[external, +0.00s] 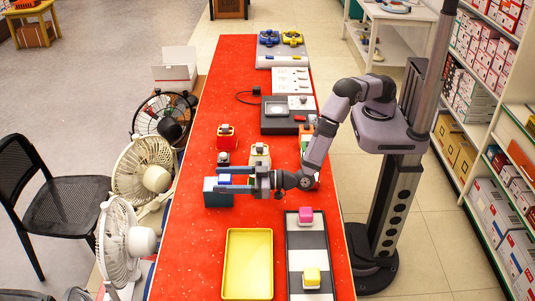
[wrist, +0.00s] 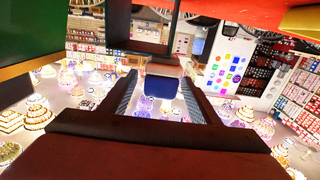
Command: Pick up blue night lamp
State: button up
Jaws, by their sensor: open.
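In the wrist view a blue block, likely the same lamp (wrist: 162,89), shows between the two open fingers (wrist: 158,77). I cannot tell whether either finger touches it.
Close by on the red table (external: 205,260) stand a cream lamp (external: 260,155), a red one (external: 226,136) and a small dark one (external: 223,158). In front are a yellow tray (external: 228,265) and a striped mat (external: 303,258) with pink and yellow items. Fans (external: 145,165) stand left of the table.

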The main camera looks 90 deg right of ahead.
aim_at(224, 177)
jog(key=c, duration=1.2)
jog(key=shift+c, duration=0.2)
notch_tip(224, 177, up, 10)
jog(key=shift+f+b, duration=0.1)
jog(key=shift+b, duration=0.9)
jog(key=shift+d+b, duration=0.1)
jog(key=shift+b, duration=0.2)
